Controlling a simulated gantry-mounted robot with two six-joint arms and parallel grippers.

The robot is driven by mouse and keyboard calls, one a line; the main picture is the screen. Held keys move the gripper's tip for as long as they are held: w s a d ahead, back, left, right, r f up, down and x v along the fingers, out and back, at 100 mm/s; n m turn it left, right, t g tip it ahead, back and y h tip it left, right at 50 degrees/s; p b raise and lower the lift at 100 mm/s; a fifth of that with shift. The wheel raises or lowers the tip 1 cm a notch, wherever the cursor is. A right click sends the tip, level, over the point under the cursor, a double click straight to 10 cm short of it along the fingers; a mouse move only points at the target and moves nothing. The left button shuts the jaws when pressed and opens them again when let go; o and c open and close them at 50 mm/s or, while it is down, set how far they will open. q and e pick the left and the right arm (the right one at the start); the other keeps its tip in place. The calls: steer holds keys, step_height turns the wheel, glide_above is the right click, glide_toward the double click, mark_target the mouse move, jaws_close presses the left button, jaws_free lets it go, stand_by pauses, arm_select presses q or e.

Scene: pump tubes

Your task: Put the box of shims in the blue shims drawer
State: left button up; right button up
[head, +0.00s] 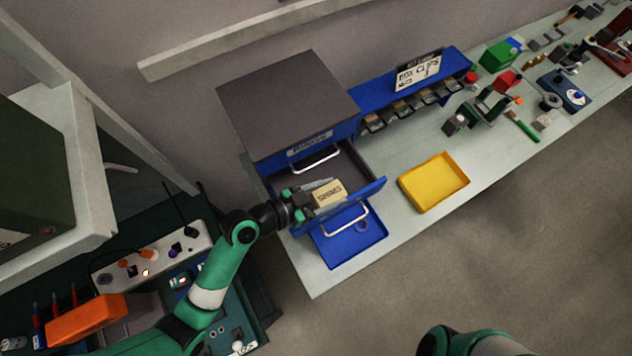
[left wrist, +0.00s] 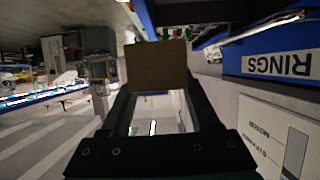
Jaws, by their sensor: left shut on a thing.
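My left gripper (head: 312,197) is shut on the small tan box of shims (head: 330,194), whose label reads SHIMS. In the left wrist view the box (left wrist: 158,65) sits between the fingertips as a plain brown face. The blue-fronted drawer (head: 374,193) is pulled out below the RINGS drawer front (head: 309,144). The box is over the open drawer area in the head view; whether it touches the drawer I cannot tell. The drawer's own label is not readable. My right gripper is out of view; only part of that arm shows at the bottom.
The grey-topped cabinet (head: 285,100) stands on the pale bench. A blue tray (head: 345,252) lies below the drawer front, and a yellow tray (head: 434,182) is to its right. A blue rack (head: 440,75) and loose parts lie further along. A control panel (head: 150,262) is at left.

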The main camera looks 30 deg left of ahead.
arm_select(q)
steer(key=w+a, duration=0.3)
steer(key=a, duration=0.2)
step_height(320, 180, down, 8)
steer(key=b, duration=0.7)
steer(key=shift+f+b, duration=0.55)
steer(key=shift+f, duration=0.9)
steer(key=shift+w+a+f, duration=0.2)
steer(key=shift+a+f, duration=0.1)
steer(key=shift+a, duration=0.1)
steer(key=shift+f, duration=0.2)
steer(key=o, duration=1.4)
steer(key=shift+r, duration=0.1)
steer(key=shift+o, duration=0.2)
